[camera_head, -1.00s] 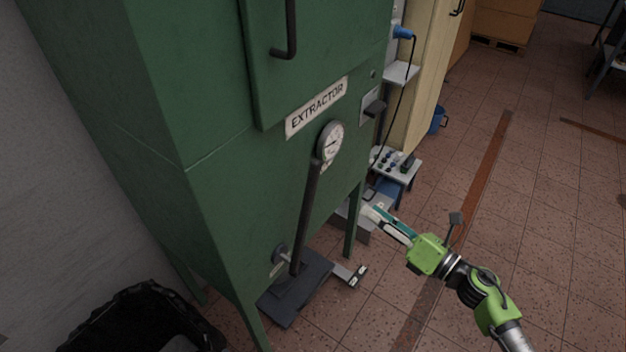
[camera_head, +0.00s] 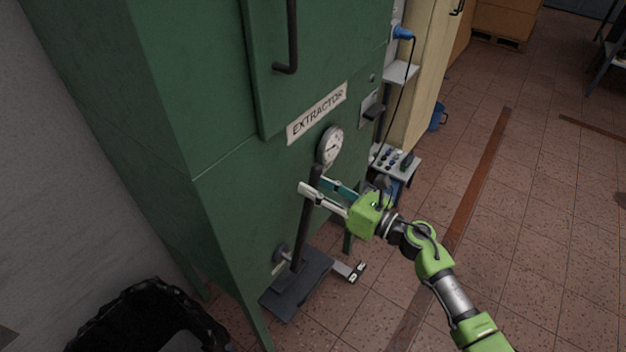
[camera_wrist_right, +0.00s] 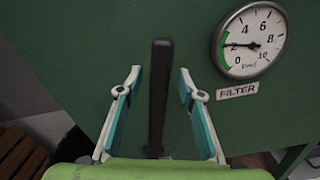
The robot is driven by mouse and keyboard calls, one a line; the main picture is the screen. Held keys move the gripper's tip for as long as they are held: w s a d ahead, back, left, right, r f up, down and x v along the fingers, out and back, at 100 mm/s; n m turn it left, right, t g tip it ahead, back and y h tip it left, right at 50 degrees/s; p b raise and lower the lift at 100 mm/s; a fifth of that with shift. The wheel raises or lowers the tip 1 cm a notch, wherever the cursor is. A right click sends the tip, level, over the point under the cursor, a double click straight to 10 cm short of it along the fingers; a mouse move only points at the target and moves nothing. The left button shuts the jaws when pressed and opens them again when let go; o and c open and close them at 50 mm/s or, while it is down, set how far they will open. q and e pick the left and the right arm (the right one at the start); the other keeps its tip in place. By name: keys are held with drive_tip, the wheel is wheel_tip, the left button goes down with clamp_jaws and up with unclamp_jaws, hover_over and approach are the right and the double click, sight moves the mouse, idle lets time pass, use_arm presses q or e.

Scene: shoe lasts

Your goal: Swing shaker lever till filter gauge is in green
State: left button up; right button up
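The shaker lever (camera_head: 302,235) is a dark upright bar on the front of the green extractor (camera_head: 235,200), pivoting low on the cabinet. In the right wrist view the lever (camera_wrist_right: 159,95) stands between my right gripper's fingers, with a gap on each side. My right gripper (camera_head: 314,184) is open near the lever's top end. The round filter gauge (camera_head: 330,146) is just above the lever's top. In the wrist view the gauge (camera_wrist_right: 250,42) has a green band at its low end, and its needle points left, near 2, at that band. My left gripper is out of view.
A black-lined bin (camera_head: 150,318) stands at the lower left. A dark pedal-like plate (camera_head: 297,287) lies on the floor under the extractor. A small grey control box (camera_head: 393,160) stands to the right. The tiled floor at right is open.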

drive_tip(key=shift+w+a, duration=0.35)
drive_tip(key=shift+a, duration=0.1)
clamp_jaws()
drive_tip(key=shift+s, duration=0.1)
